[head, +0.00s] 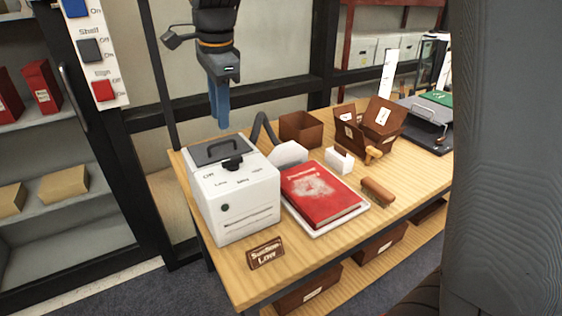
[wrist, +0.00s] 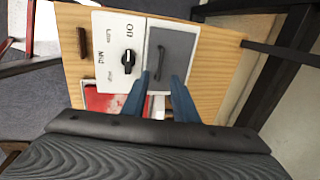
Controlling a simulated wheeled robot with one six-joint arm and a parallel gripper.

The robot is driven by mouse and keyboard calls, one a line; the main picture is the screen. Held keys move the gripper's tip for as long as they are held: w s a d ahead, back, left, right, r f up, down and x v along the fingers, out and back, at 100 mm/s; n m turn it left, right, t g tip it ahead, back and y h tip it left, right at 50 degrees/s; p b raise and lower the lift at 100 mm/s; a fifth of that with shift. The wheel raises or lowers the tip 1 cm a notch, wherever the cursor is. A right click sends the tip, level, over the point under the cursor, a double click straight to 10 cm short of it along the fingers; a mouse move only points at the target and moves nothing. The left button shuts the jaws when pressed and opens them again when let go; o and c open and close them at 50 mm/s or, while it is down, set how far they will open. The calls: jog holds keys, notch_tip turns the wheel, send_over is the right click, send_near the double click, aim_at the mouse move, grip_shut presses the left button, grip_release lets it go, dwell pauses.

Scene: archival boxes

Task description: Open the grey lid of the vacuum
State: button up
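The vacuum (head: 235,205) is a white box at the left end of the wooden table, with a black knob (head: 232,163) and Off, Low, Mid and High marks on top. Its grey lid (head: 203,157) lies flat and shut at the back of the top, with a dark handle (head: 222,149). In the wrist view the lid (wrist: 180,45) and its handle (wrist: 160,62) show beside the knob (wrist: 128,58). My gripper (head: 220,126) points down above the lid, apart from it. Its blue fingers are spread with nothing between them, in line with the handle in the wrist view (wrist: 162,77).
A red book (head: 318,195) lies right of the vacuum, near a grey hose with a white nozzle (head: 288,153). Brown boxes (head: 301,129), a white card holder (head: 339,160) and a brush (head: 378,191) stand farther right. A small sign (head: 266,253) is at the front edge.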

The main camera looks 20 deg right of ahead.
jog(key=s+d+f+n+p, duration=0.1)
jog(key=s+d+f+n, duration=0.1)
jog(key=s+d+n, duration=0.1)
jog(key=s+d+f+n+p, duration=0.1)
jog(key=s+d+f+n, duration=0.1)
jog(key=s+d+f, duration=0.1)
jog(key=s+d+f+n+p, duration=0.1)
jog(key=s+d+f+n, duration=0.1)
jog(key=s+d+n, duration=0.1)
jog(key=shift+s+d+f+n+g+p, duration=0.15)
jog(key=shift+s+d, duration=0.15)
jog(key=shift+d, duration=0.2)
jog(key=shift+s+d+f+n+g+p, duration=0.15)
jog(key=shift+s+d, duration=0.1)
jog(key=shift+d, duration=0.25)
jog(key=shift+s+d+f+n, duration=0.25)
jog(key=shift+s+d+n, duration=0.05)
jog(key=shift+s, duration=0.05)
